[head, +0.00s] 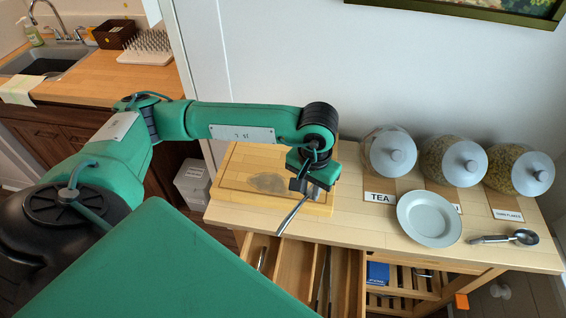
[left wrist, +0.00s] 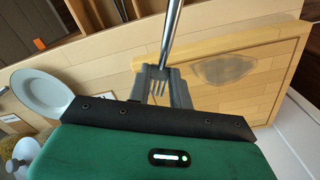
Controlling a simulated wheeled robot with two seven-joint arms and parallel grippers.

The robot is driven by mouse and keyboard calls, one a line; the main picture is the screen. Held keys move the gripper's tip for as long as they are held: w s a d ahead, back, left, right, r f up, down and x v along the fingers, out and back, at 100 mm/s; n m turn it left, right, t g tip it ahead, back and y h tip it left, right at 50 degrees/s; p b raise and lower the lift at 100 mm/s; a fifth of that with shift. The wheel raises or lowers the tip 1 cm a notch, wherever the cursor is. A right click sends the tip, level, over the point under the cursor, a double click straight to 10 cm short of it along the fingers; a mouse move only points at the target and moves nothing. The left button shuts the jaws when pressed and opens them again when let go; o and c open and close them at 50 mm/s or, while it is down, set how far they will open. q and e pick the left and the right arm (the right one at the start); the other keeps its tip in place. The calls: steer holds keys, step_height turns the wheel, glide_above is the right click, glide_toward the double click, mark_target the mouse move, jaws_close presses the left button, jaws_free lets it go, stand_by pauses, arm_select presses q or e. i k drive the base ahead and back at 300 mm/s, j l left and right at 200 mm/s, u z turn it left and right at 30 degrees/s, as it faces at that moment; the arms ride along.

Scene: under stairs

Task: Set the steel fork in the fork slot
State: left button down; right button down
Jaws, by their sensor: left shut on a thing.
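My left gripper (head: 312,186) is shut on the steel fork and holds it above the front edge of the wooden counter. The fork (head: 291,217) slants down and left in the head view, its handle reaching out over the open drawer. In the left wrist view the fork (left wrist: 173,32) has its tines between the two fingers (left wrist: 163,88) and its handle pointing away. The open wooden drawer (head: 290,268) below has long divided slots. A thin metal piece (head: 262,258) lies in its left slot and dark long pieces (head: 325,280) lie further right. My right gripper is not in view.
A wooden board (head: 235,180) with a grey patch lies under my left forearm. A grey plate (head: 430,219), a scoop (head: 505,238) and three lidded jars (head: 390,152) stand to the right. A blue box (head: 378,273) is on the shelf below.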

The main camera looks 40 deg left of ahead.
mark_target(292, 283)
steer(key=l+u, duration=0.1)
steer(key=u, duration=0.35)
steer(key=l+u, duration=0.1)
steer(key=u, duration=0.85)
steer(key=k+l, duration=0.4)
steer(key=l, duration=0.2)
steer(key=k+l+u, duration=0.1)
steer(key=k+l, duration=0.3)
steer(key=l, duration=0.2)
